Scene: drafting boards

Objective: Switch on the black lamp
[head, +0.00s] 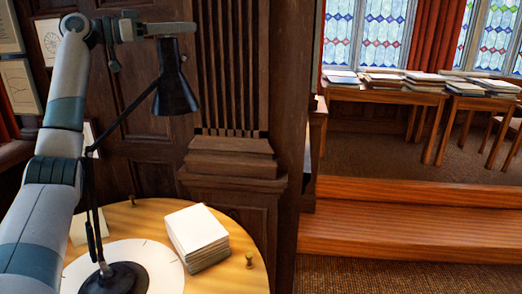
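The black lamp (176,92) is a jointed desk lamp. Its round base (122,279) stands on a white disc on a round wooden table, and its shade hangs at upper left of centre, opening downward. No glow shows at the shade; its inside is hidden. My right gripper is out of view.
The round table (240,277) also holds a stack of cards (198,232) and small brass pegs (249,259). A carved dark wood panel and post (232,165) stand close behind. At right, wooden steps (405,215) lead to tables with books (385,82).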

